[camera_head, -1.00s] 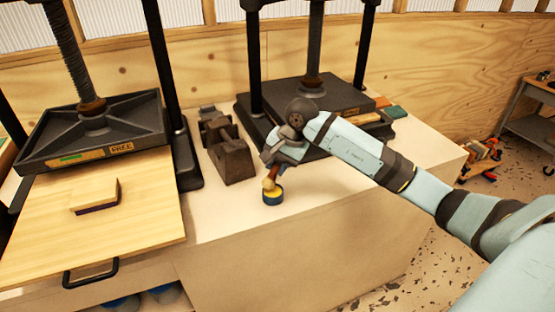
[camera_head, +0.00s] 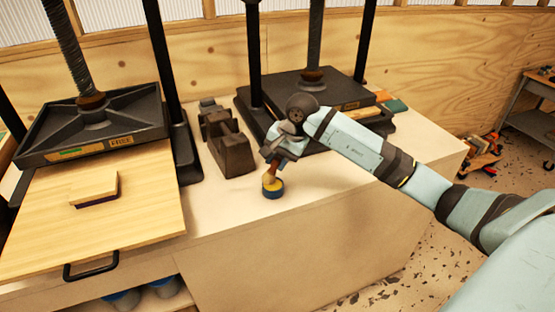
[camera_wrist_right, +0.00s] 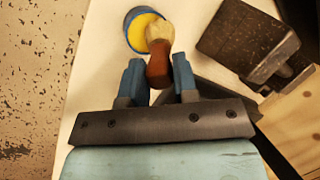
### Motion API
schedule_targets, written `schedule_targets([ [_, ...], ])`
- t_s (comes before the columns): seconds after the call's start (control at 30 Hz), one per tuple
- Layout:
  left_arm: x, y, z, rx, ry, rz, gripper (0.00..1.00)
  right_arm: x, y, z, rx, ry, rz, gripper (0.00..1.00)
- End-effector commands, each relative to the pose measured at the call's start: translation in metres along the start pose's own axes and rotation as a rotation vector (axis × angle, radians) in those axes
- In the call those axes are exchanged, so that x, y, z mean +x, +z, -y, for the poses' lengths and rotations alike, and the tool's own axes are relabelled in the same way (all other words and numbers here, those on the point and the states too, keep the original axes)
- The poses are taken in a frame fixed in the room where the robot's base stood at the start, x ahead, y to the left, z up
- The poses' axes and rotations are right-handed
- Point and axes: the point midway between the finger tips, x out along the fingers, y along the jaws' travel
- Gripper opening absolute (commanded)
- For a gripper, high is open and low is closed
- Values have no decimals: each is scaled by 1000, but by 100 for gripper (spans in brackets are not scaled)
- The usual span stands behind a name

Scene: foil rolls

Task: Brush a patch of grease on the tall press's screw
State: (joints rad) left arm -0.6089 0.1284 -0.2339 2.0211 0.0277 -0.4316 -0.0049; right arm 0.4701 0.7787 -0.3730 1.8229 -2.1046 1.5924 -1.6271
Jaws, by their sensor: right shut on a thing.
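My right gripper (camera_head: 275,162) is shut on the brush (camera_wrist_right: 159,70), gripping its red-brown handle between the blue fingers (camera_wrist_right: 158,82). The brush (camera_head: 271,178) points down, with its pale bristle head at the blue tin of yellow grease (camera_head: 273,192). In the right wrist view the bristles overlap the grease tin's (camera_wrist_right: 136,34) rim; I cannot tell how deep they are. Two black presses have screws: the left screw (camera_head: 66,45) and the right screw (camera_head: 315,45). Both screws' tops are cut off, so I cannot tell which press is taller. My left gripper is not in view.
A dark iron block (camera_head: 231,150) stands between the presses, close to the tin. The left press's wooden board (camera_head: 140,225) carries a small block (camera_head: 95,190). Black posts (camera_head: 165,75) flank the screws. The bench's front strip (camera_head: 225,215) is clear.

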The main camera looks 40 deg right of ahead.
Motion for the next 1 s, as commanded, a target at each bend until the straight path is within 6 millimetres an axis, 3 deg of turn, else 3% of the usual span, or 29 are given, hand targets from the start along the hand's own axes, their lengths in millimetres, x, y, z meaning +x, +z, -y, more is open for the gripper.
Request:
schedule_targets([
  [1.0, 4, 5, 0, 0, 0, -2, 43, 8, -1, -3, 0, 0, 0, 4],
])
